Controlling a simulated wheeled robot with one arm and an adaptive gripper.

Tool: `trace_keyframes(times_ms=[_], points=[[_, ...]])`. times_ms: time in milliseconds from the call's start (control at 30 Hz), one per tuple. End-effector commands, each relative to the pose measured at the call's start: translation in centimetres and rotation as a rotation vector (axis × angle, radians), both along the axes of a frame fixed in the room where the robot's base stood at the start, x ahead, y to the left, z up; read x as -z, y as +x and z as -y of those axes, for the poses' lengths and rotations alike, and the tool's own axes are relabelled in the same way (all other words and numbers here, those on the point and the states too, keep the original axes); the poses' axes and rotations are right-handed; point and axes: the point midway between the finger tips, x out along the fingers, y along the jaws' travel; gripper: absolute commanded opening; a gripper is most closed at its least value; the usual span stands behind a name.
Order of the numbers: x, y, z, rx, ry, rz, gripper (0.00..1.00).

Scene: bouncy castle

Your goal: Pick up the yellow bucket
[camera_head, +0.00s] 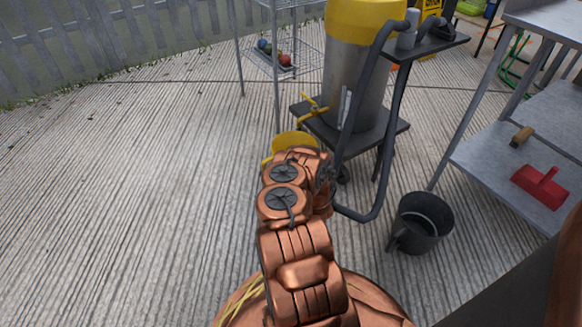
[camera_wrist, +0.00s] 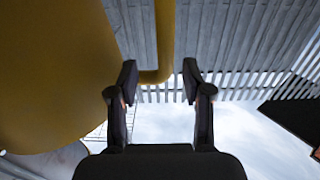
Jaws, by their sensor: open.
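The yellow bucket (camera_head: 287,140) stands on the ribbed floor near the middle of the head view. My copper-coloured arm hides most of it, and only its upper part shows. In the wrist view, a large yellow curved surface (camera_wrist: 50,75) fills the left side and looks like the bucket's body. A yellow strip (camera_wrist: 166,35), apparently its handle, runs down from the top edge and bends near the fingertips. My gripper (camera_wrist: 160,76) is open, with the bend of the strip between its two dark fingertips. I cannot tell the exact depth. The head view hides the fingers behind my arm.
A steel drum with a yellow top (camera_head: 365,60) stands on a dark cart (camera_head: 385,135) just beyond the bucket. A dark bucket (camera_head: 422,222) stands to the right, near a metal shelf table (camera_head: 550,120). A wire rack (camera_head: 300,60) stands behind. The floor at left is clear.

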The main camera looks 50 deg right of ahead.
Motion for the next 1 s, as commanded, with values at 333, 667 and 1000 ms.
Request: trace_keyframes(times_ms=[333, 667, 1000], points=[[0.3, 3.8, 0.6, -0.003, -0.002, 0.000, 0.49], [-0.1, 4.5, 0.8, -0.002, 0.001, -0.002, 0.49], [0.0, 4.5, 0.8, -0.002, 0.001, -0.003, 0.15]])
